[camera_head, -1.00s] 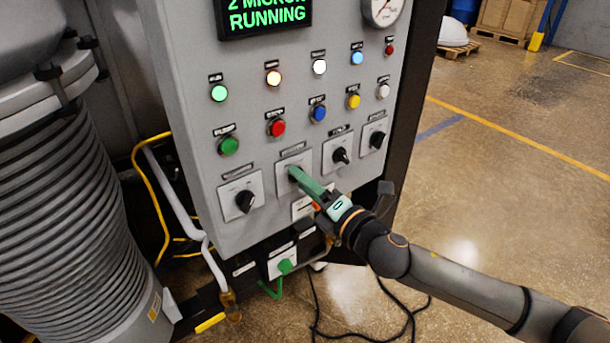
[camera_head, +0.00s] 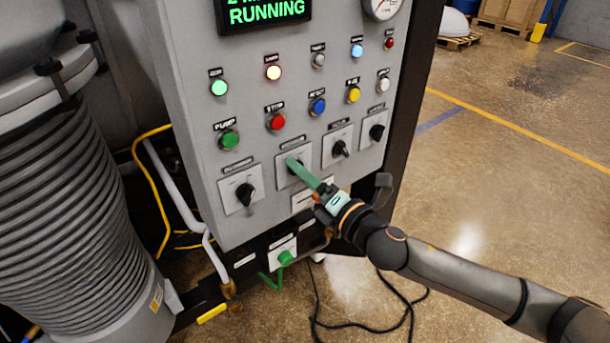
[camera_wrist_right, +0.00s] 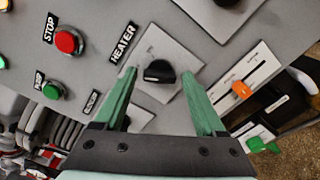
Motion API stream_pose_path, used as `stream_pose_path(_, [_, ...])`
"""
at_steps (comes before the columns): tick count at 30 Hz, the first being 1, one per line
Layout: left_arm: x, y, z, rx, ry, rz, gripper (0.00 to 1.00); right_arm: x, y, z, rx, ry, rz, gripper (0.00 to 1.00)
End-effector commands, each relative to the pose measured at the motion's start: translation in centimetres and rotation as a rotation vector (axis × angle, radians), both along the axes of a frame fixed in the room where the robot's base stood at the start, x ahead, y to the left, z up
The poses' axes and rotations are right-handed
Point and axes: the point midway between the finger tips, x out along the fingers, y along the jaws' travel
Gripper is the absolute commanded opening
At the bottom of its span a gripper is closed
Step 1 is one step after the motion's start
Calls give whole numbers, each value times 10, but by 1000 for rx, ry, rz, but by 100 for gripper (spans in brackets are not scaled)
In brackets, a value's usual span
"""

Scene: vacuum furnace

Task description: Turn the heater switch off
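The heater switch (camera_wrist_right: 160,71) is a black rotary knob on a pale square plate, with the label HEATER (camera_wrist_right: 123,42) beside it in the right wrist view. My right gripper (camera_wrist_right: 160,68) is open there, with one green finger on each side of the knob and gaps visible between. In the head view my right gripper (camera_head: 292,163) reaches from the right to the heater plate (camera_head: 284,179), second from the left in the knob row. Its fingers hide the knob there. My left gripper is not in view.
Black knobs stand left (camera_head: 245,194) and right (camera_head: 339,148) of the heater plate. Buttons, including a red one (camera_head: 276,122), sit above. Below are an orange-handled slider (camera_wrist_right: 241,90) and a green handle (camera_head: 286,257). The floor at right is open.

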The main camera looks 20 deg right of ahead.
Motion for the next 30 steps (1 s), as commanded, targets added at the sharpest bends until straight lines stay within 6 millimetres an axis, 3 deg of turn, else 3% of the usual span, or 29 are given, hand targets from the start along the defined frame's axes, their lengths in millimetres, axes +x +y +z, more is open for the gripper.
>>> stream_pose_path(13, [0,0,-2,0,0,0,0,-9,-4,-2,1,3,0,80])
stream_pose_path(30, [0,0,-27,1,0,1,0,-97,-34,-3,-1,4,2,80])
